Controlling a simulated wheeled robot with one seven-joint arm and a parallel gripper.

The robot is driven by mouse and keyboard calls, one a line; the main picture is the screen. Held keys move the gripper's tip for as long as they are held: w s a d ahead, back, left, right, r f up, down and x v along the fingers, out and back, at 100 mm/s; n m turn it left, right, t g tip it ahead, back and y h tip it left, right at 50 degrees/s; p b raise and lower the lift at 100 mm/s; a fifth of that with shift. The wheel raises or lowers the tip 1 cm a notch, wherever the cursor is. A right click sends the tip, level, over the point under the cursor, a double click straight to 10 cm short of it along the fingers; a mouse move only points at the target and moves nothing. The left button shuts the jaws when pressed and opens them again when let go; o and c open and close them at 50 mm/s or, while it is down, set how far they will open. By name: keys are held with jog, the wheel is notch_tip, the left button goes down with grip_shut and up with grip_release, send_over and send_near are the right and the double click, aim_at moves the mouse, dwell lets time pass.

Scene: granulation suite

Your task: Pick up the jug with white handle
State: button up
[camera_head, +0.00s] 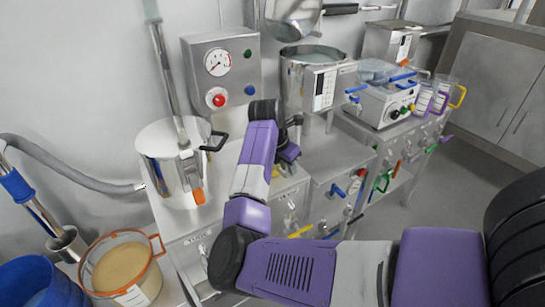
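The right jug (444,94) has a yellow handle. No white handle shows clearly anywhere. My gripper (294,121) is near the middle of the view, in front of the large steel pot and well to the left of the jugs. It is small and dark here, and its fingers cannot be made out.
A white machine with a clear top (381,101) stands left of the jugs. A steel pot (311,84) and a gauge panel (222,68) are behind my arm. A lidded steel vessel (170,150), an orange-rimmed bucket (121,265) and a blue bin (38,284) are left. Floor is clear at right.

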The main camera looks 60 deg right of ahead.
grip_shut()
dwell(1.1)
